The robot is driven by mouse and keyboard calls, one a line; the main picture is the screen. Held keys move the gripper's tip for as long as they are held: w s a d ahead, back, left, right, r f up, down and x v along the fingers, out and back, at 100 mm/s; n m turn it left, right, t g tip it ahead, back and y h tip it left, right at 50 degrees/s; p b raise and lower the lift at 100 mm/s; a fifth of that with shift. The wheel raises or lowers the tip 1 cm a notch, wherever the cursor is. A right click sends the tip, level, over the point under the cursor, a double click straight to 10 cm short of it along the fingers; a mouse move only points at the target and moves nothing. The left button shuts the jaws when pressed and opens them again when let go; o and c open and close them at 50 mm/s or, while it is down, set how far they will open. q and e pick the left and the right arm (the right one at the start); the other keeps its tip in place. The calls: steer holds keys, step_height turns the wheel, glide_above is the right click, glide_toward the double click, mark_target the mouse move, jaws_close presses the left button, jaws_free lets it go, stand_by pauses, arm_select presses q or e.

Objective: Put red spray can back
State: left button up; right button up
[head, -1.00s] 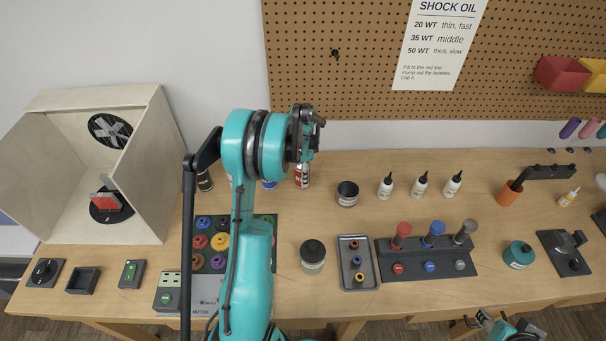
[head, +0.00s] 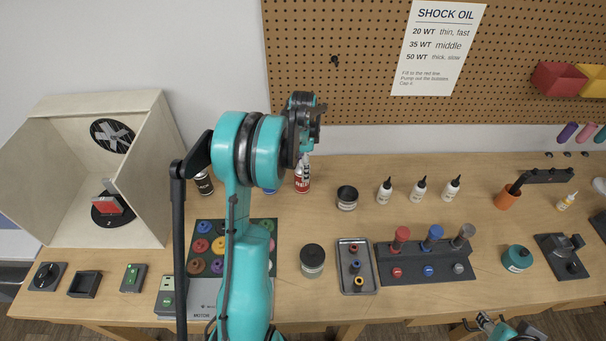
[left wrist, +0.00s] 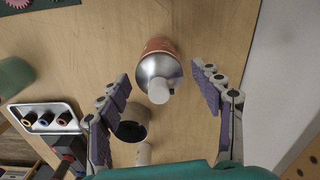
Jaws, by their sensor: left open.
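The red spray can (head: 303,183) stands upright on the bench below my left gripper, with a red and white body and pale top. In the left wrist view its silver shoulder and white cap (left wrist: 158,82) appear between the two purple-padded fingers, with clear gaps on both sides. My left gripper (head: 308,125) is open and empty above the can; in the left wrist view both fingers (left wrist: 162,85) are spread apart. My right gripper (head: 487,323) shows small at the bottom edge, away from the can; its jaw state is unclear.
A dark spray can (head: 204,183) and a partly hidden blue-marked can stand to the left. A black-topped tin (head: 347,197) and several white bottles (head: 420,188) stand to the right. A wooden spray booth (head: 150,190) is at far left. A pegboard (head: 350,60) rises behind.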

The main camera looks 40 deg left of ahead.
arm_select(q)
step_height(320, 180, up, 6)
steer(key=shift+f+p, duration=0.15)
steer(key=shift+p, duration=0.25)
steer(key=s+d+r+n+t, duration=0.2)
steer(key=s+d+r, duration=0.15)
steer(key=d, duration=0.35)
steer(key=s+d+r+n+t, duration=0.1)
steer(key=s+d+r, duration=0.25)
steer(key=d, duration=0.35)
steer(key=s+d+r+n+t, duration=0.2)
steer(key=s+d+r, duration=0.15)
steer(key=d, duration=0.35)
steer(key=s+d+f+n+t, duration=0.2)
steer(key=s+d+f+n, duration=0.1)
steer(key=s+d, duration=0.3)
steer(key=shift+s+f, duration=0.3)
steer(key=shift+s, duration=0.7)
